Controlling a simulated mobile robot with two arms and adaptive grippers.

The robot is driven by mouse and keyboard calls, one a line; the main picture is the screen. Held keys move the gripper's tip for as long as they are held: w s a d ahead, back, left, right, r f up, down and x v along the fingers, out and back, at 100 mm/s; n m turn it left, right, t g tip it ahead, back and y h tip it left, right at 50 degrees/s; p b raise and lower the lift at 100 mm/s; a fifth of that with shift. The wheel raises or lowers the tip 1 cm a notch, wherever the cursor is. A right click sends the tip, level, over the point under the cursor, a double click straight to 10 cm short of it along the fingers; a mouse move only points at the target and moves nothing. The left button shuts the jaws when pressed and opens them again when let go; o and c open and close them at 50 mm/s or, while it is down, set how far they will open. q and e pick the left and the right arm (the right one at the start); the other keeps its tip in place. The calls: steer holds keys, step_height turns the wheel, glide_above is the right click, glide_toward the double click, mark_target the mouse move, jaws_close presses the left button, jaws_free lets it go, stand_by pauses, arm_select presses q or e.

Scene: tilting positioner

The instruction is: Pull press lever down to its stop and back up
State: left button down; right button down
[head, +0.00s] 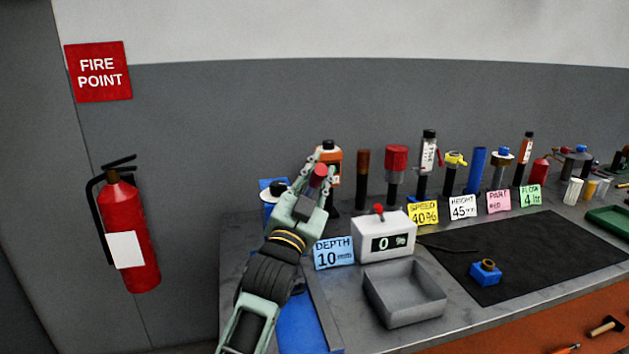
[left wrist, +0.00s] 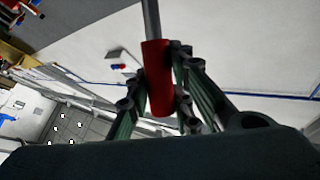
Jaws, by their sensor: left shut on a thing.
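The press lever shows as a red grip (left wrist: 158,80) on a grey metal rod in the left wrist view. The same red grip (head: 318,174) shows between the fingers in the head view. My left gripper (head: 322,164) is shut on this grip, with its fingers on both sides of it. Most of the lever rod and the press body are hidden behind my arm in the head view. A white display box (head: 368,247) to the right reads 0 % and has a red knob on top. My right gripper is not in view.
A blue DEPTH 10 mm card (head: 334,253) stands beside the box. A grey tray (head: 404,293) sits in front of it. A blue block (head: 486,272) lies on the black mat (head: 540,250). Several bottles and tools line the back of the bench. The mat is mostly clear.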

arm_select(q)
steer(key=shift+s+d+f+m+t+h+b, duration=0.2)
steer(key=shift+s+f+m+h+b, duration=0.25)
steer(key=shift+f+b, duration=0.25)
steer(key=shift+s+d+f+m+t+h+b, duration=0.2)
steer(key=shift+s+f+m+h+b, duration=0.2)
steer(key=shift+b, duration=0.35)
steer(key=c, duration=1.6)
jaws_free()
steer(key=shift+o, duration=0.2)
steer(key=v, duration=1.2)
steer(key=shift+c, duration=0.5)
